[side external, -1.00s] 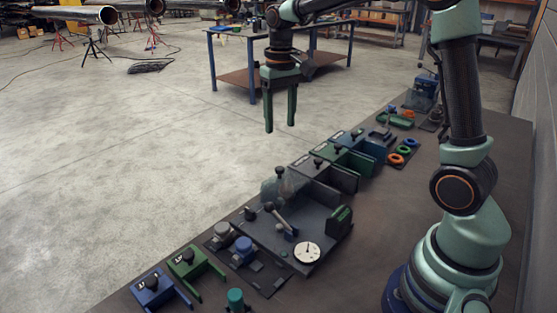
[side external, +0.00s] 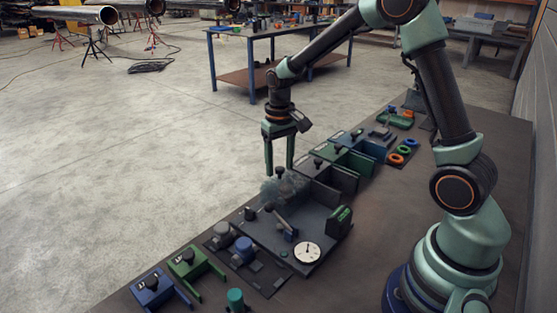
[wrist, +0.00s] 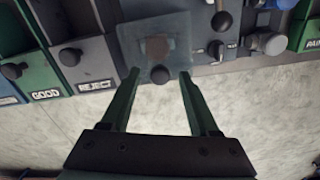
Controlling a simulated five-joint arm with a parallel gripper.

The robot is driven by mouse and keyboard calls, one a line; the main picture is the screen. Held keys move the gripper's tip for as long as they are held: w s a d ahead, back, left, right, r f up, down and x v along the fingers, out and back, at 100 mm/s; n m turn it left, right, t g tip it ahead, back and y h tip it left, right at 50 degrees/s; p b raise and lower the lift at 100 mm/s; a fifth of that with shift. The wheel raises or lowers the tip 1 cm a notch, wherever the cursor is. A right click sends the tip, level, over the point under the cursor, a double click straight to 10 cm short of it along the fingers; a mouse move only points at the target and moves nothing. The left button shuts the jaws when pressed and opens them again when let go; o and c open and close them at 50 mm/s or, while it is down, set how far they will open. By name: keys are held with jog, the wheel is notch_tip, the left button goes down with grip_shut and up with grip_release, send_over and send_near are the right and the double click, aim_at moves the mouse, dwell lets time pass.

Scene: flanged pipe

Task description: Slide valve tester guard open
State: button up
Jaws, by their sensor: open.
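The valve tester (side external: 315,222) is a dark plate on the bench with a white dial, a black-knobbed lever and a green block. My gripper (side external: 279,174) is open and points down over the guard.
The reject bin (wrist: 84,66) and good bin (wrist: 43,82) stand beside the guard, each with a black knob. Blue and grey capped parts (side external: 243,246) sit nearer the camera. Green (side external: 186,262) and blue (side external: 153,287) brackets line the bench edge. Open floor lies left.

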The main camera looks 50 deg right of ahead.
grip_shut()
dwell(1.5)
